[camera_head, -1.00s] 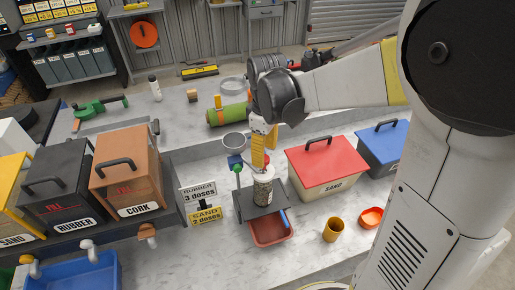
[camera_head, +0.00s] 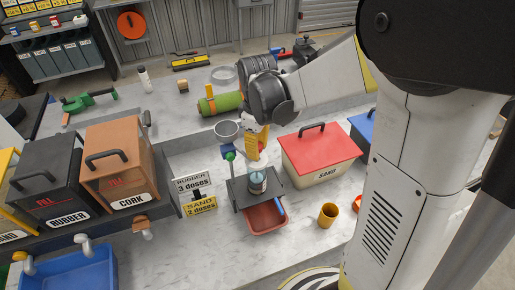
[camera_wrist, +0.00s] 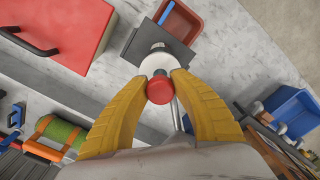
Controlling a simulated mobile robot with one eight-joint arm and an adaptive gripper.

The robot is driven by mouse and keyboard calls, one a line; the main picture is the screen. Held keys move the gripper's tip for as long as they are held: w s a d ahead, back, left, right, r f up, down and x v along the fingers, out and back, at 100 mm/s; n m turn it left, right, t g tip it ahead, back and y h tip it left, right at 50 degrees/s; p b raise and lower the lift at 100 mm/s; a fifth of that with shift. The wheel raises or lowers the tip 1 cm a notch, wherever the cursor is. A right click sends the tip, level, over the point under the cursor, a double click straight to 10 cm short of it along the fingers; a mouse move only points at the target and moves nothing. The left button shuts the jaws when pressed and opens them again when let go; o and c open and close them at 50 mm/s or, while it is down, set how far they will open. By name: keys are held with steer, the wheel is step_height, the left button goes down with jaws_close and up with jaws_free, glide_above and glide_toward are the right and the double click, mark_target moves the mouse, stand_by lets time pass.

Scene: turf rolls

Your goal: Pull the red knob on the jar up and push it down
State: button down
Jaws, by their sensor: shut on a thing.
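The red knob (camera_wrist: 160,89) shows in the wrist view between the tips of my gripper's yellow fingers (camera_wrist: 160,80), which are shut on it. A pale round disc (camera_wrist: 158,64) lies just behind the knob. In the head view, the jar (camera_head: 258,184) stands upright on a dark grey plate stand (camera_head: 240,192). My gripper (camera_head: 257,160) points down directly above the jar. The knob is too small and covered to make out there.
A red tray (camera_head: 266,219) sits under the stand. A red-lidded sand bin (camera_head: 320,150) stands to the right, a yellow cup (camera_head: 328,213) at the front. Dose signs (camera_head: 197,193) and a metal bowl (camera_head: 227,130) are close on the left and behind. Front counter is mostly clear.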

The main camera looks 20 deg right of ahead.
step_height(320, 180, up, 6)
steer(key=p, duration=0.3)
steer(key=shift+f, duration=0.3)
steer(key=c, duration=1.1)
jaws_free()
step_height(320, 180, up, 12)
